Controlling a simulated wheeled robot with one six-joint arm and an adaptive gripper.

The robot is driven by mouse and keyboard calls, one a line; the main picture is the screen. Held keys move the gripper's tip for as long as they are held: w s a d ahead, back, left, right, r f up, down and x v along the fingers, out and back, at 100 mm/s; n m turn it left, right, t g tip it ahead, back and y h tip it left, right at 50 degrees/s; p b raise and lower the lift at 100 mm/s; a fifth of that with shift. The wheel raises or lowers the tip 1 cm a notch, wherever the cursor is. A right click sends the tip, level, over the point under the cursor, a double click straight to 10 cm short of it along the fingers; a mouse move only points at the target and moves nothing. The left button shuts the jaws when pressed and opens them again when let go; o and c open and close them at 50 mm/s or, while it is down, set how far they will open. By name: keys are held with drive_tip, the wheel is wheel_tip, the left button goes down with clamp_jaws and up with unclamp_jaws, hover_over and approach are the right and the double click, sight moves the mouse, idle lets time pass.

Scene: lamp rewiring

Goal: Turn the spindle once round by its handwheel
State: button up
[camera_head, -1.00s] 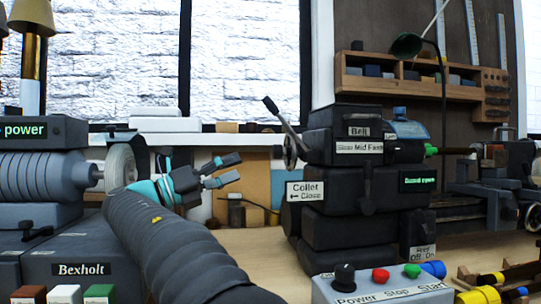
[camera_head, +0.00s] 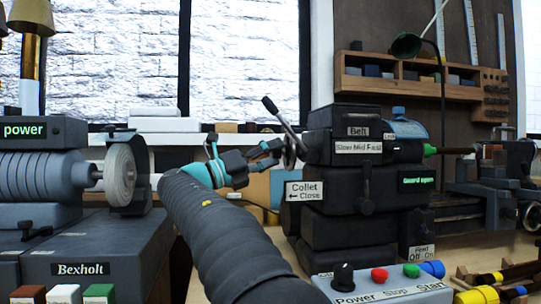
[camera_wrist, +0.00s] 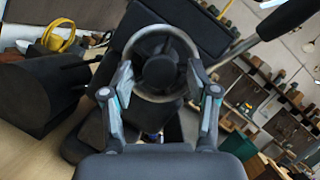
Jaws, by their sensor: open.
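The handwheel (camera_wrist: 187,56) is a grey ring with a dark hub, on the left end of the lathe headstock (camera_head: 345,148). In the head view the handwheel (camera_head: 289,152) is seen nearly edge-on. My gripper (camera_head: 278,153) is at the handwheel's left side, pointing right at it. In the wrist view my gripper (camera_wrist: 162,88) is open, with one finger on each side of the wheel's lower rim. I cannot tell whether the fingers touch the rim. The spindle inside the headstock is hidden.
A lever (camera_head: 283,113) slants up and left beside the handwheel. A grinder (camera_head: 60,178) with a wheel stands at the left. A control box (camera_head: 385,284) with knob and buttons is at the front. A "Collet Close" sign (camera_head: 304,191) sits just below the handwheel.

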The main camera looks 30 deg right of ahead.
clamp_jaws()
drive_tip(key=shift+m+g, duration=0.4)
drive_tip(key=shift+m, duration=0.6)
drive_tip(key=shift+w+m+g+y, duration=0.1)
drive_tip(key=shift+m+g, duration=0.95)
drive_tip(key=shift+m, duration=1.1)
drive_tip(key=shift+w+m+g+y, duration=0.15)
drive_tip(key=shift+m+g, duration=0.95)
drive_tip(key=shift+m, duration=1)
drive_tip(key=shift+w+m+g+y, duration=0.1)
drive_tip(key=shift+m+g, duration=0.95)
drive_tip(key=shift+m, duration=1.1)
drive_tip(key=shift+m+g+y, duration=0.25)
drive_tip(key=shift+m+g, duration=0.05)
drive_tip(key=shift+m, duration=0.4)
unclamp_jaws()
